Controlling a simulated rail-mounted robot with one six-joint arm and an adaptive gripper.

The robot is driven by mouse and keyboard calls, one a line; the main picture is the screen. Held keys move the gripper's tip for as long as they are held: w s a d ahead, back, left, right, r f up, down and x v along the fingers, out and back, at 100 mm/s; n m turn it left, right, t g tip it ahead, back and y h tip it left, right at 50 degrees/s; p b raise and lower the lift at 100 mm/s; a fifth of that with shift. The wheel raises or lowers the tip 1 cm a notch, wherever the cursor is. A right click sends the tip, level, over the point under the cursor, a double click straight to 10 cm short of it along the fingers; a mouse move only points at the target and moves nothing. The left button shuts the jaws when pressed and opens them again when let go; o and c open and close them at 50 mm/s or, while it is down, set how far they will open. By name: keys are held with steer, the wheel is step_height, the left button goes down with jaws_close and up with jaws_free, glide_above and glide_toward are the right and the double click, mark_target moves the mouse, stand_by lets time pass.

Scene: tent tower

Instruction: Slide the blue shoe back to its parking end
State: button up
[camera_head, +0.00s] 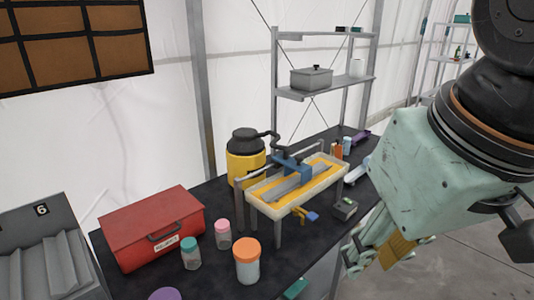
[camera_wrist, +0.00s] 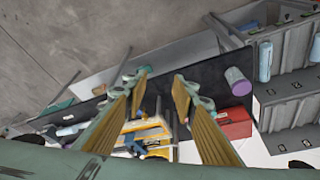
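The blue shoe (camera_head: 291,163) is a block straddling a grey bar (camera_head: 300,184) on a white-rimmed tray (camera_head: 258,206) with a yellow inside. It sits toward the tray's far long side, near the middle of its length. A dark hose runs from near the shoe to a yellow canister. My gripper (camera_head: 368,255) is at the right in the head view, apart from the shoe and to the right of the tray. In the wrist view my gripper (camera_wrist: 161,80) is open, with nothing between its fingers.
The yellow canister (camera_head: 246,165) stands behind the tray. A red box (camera_head: 150,228), an orange-lidded jar (camera_head: 247,262) and smaller jars stand to the left on the dark bench (camera_head: 212,200). A small grey box (camera_head: 344,209) lies right of the tray. A shelf (camera_head: 320,90) stands behind.

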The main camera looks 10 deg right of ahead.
steer(key=shift+o, duration=0.8)
steer(key=w+r+n+p, duration=0.2)
steer(key=w+r, duration=0.5)
steer(key=w, duration=0.6)
steer(key=shift+d+n+g, duration=0.4)
steer(key=shift+n, duration=0.4)
steer(key=w+d+r+n+g+p, duration=0.1)
steer(key=w+r+n, duration=0.1)
steer(key=w, duration=0.6)
steer(key=w+d+r+n+p, duration=0.1)
steer(key=w+n+p, duration=0.1)
steer(key=w, duration=0.5)
steer(key=n+g+p, duration=0.2)
steer(key=n+p, duration=0.2)
steer(key=n, duration=0.4)
glide_above(299, 156)
step_height(299, 156, down, 8)
steer(key=shift+f, duration=0.2)
steer(key=shift+f, duration=6.8)
steer(key=shift+c, duration=0.5)
